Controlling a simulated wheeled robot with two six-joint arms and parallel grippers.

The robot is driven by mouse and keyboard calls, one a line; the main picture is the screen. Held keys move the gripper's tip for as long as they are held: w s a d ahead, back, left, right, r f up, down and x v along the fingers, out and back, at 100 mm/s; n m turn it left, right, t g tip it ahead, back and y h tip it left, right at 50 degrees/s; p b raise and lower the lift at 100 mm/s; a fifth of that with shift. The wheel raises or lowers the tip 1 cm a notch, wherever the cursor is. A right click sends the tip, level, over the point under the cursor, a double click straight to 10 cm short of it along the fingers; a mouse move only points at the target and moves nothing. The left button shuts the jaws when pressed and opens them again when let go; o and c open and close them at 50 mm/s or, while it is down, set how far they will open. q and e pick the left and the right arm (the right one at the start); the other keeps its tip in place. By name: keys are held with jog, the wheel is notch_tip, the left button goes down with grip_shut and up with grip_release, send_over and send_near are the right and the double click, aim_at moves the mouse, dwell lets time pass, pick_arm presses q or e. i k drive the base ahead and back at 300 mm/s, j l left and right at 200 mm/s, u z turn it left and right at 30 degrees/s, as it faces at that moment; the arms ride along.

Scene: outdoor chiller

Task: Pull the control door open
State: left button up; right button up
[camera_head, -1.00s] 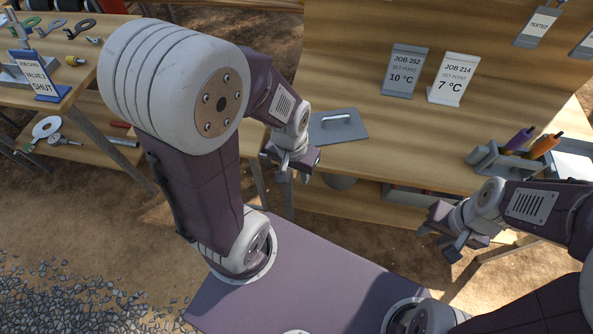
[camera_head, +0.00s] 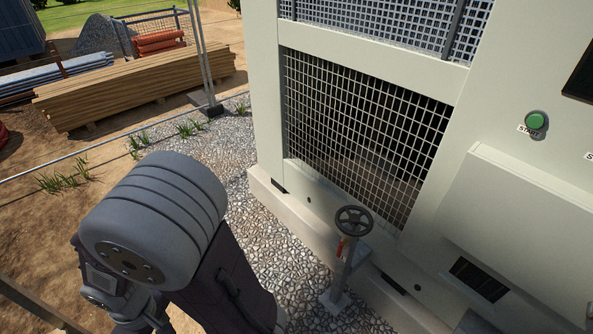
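The pale chiller cabinet (camera_head: 350,68) fills the right half of the view. A wide pale panel (camera_head: 520,230) stands out from its front at the right and runs past the right edge. It may be the control door, but I see no clear handle on it. My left arm is folded at the lower left, apart from the cabinet. Its wrist shows at the bottom edge, and its fingers cannot be made out. My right gripper is out of view.
A green START button (camera_head: 536,121) sits above the panel, near a dark screen (camera_head: 580,75). A valve handwheel (camera_head: 354,220) stands on a post before the grille (camera_head: 365,125). Gravel (camera_head: 290,270) lies along the cabinet's base. Stacked timber (camera_head: 140,85) lies behind a fence at the left.

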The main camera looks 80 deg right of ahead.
aim_at(539, 238)
jog(key=z, duration=4.5)
